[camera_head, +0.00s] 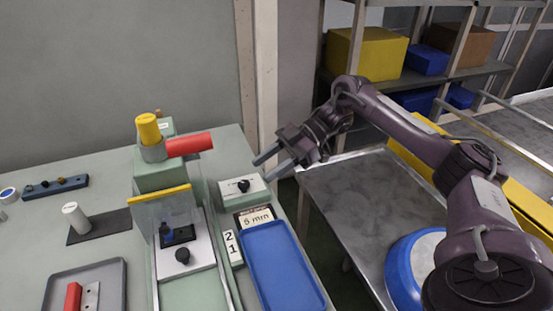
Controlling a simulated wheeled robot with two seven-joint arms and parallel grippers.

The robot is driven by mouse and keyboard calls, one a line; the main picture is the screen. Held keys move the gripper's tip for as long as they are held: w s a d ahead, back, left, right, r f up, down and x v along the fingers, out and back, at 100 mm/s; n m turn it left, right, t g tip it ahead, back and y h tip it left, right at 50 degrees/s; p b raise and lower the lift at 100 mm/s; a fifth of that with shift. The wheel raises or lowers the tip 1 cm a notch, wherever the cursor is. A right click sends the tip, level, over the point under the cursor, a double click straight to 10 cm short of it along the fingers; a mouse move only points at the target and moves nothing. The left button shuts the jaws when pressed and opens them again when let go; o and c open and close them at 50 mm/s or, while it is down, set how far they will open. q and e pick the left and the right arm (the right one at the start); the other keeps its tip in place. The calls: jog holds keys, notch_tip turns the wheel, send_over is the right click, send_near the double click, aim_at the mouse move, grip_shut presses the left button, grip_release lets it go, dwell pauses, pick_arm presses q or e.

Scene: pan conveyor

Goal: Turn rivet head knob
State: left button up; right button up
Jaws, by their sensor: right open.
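A green bench machine (160,177) stands at the left, with a yellow cylinder (148,128) on top and a red handle (190,144) pointing right. A small white box with a black knob (244,186) sits on the bench right of the machine. Another black knob (182,255) is on the machine's pale base plate. I cannot tell for certain which of these is the rivet head knob. My right gripper (271,166) is open and empty, with its fingers pointing left, above and to the right of the white box and apart from it. My left gripper is not in view.
A blue tray (281,265) and a small sign (255,219) lie in front of the white box. A clear guard with a yellow top edge (159,196) stands before the machine. A grey tray (112,275) holds a red part. A metal table (345,205) is at the right.

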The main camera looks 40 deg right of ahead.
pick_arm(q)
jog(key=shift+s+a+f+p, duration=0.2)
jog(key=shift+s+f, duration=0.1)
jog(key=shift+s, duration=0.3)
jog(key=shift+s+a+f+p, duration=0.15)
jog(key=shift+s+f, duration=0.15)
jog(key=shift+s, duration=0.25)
pick_arm(e)
jog(key=v, duration=0.3)
jog(key=shift+a, duration=0.1)
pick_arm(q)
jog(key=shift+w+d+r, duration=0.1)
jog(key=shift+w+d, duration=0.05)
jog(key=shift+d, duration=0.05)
